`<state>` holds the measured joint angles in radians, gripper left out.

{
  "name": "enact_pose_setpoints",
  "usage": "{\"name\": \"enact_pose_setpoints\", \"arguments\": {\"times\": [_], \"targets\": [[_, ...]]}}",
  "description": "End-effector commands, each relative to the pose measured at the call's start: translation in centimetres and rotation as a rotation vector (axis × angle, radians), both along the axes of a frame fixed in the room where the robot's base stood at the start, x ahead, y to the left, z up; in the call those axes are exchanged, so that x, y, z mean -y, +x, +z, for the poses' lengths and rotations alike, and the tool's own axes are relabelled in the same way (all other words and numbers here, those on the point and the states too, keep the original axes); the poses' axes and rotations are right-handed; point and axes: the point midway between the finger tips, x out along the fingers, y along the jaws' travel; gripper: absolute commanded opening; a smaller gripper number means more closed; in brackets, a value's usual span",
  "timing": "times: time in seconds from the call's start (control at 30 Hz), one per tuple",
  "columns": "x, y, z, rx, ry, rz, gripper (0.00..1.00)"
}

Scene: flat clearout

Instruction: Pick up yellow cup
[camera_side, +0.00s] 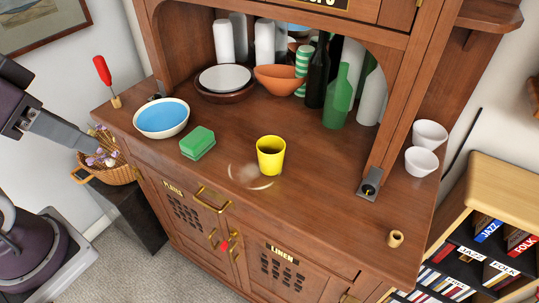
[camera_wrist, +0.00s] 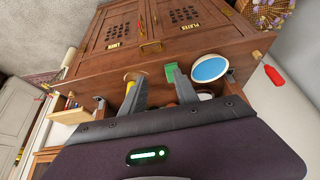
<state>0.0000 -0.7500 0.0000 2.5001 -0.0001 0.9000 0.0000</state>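The yellow cup (camera_side: 270,157) stands upright on the wooden sideboard top (camera_side: 330,180), near its front edge, with its dark opening up. In the wrist view the yellow cup (camera_wrist: 130,86) is mostly hidden behind the left finger. My gripper (camera_wrist: 154,72) is open, with a clear gap between its two fingers and nothing held. In the side view my gripper (camera_side: 88,149) is at the far left, beyond the sideboard's left end and well apart from the cup.
A green sponge (camera_side: 197,142) and a blue-lined bowl (camera_side: 161,118) lie left of the cup. A red-handled tool (camera_side: 103,72) stands at the left end. Bowls, bottles and cups fill the back alcove. A pale ring mark (camera_side: 250,182) lies before the cup. Counter right of it is mostly clear.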

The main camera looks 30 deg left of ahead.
Motion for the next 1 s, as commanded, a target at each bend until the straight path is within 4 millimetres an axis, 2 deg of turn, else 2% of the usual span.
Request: {"name": "enact_pose_setpoints", "arguments": {"times": [0.03, 0.2, 0.5, 0.57, 0.67, 0.7, 0.87, 1.0], "targets": [[0.0, 0.0, 0.0, 0.000, 0.000, 0.000, 0.44], [0.0, 0.0, 0.0, 0.000, 0.000, 0.000, 0.74], [0.0, 0.0, 0.3, 0.002, 0.000, 0.000, 0.74], [0.0, 0.1, 1.4, 0.005, 0.000, 0.000, 0.74], [0.0, 0.2, 4.8, 0.009, 0.000, 0.000, 0.74], [0.5, 0.5, 5.4, -0.026, -0.034, 0.023, 0.74], [4.6, 4.3, 5.5, -0.245, -0.308, 0.226, 0.74], [8.2, 8.8, 5.9, -0.472, -0.565, 0.448, 0.74]]}}
